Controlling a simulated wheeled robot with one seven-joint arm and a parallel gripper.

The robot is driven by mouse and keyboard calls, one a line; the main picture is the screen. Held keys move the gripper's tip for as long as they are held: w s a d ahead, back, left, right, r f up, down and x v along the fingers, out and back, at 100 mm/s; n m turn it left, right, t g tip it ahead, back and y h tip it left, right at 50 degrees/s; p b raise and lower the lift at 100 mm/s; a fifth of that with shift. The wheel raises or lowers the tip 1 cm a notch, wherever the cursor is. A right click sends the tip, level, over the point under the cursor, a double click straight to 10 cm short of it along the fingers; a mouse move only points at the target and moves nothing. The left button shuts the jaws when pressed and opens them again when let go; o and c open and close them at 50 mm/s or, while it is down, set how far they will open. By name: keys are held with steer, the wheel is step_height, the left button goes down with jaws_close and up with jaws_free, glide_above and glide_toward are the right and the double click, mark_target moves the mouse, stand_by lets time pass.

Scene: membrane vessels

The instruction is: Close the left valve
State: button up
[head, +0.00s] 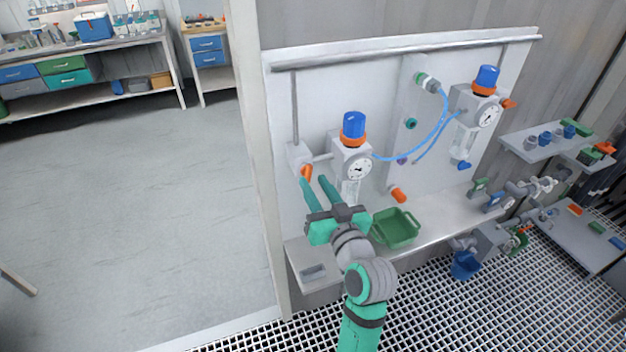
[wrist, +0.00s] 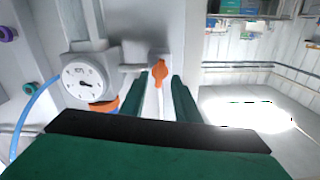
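The left valve has an orange handle (head: 306,172) on a pale grey block at the left side of the white panel. In the wrist view the orange handle (wrist: 160,72) shows between and beyond my two green fingers. My gripper (head: 314,181) is open, its fingers apart and pointing at the panel just in front of the valve. In the wrist view my gripper (wrist: 158,84) has nothing clearly held. Whether a finger touches the handle cannot be told. The lower part of the valve is partly hidden by a finger in the head view.
Right of the valve stands a regulator with a blue cap (head: 353,125) and a round gauge (head: 358,168). A blue hose (head: 421,146) runs to a second regulator (head: 486,108). A green tray (head: 396,228) sits on the shelf below. Open floor lies left.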

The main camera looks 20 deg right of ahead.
mark_target(308, 173)
steer(key=shift+w+a, duration=0.1)
steer(key=shift+w, duration=1.15)
steer(key=shift+c, duration=0.6)
steer(key=c, duration=0.6)
steer(key=shift+o, duration=0.2)
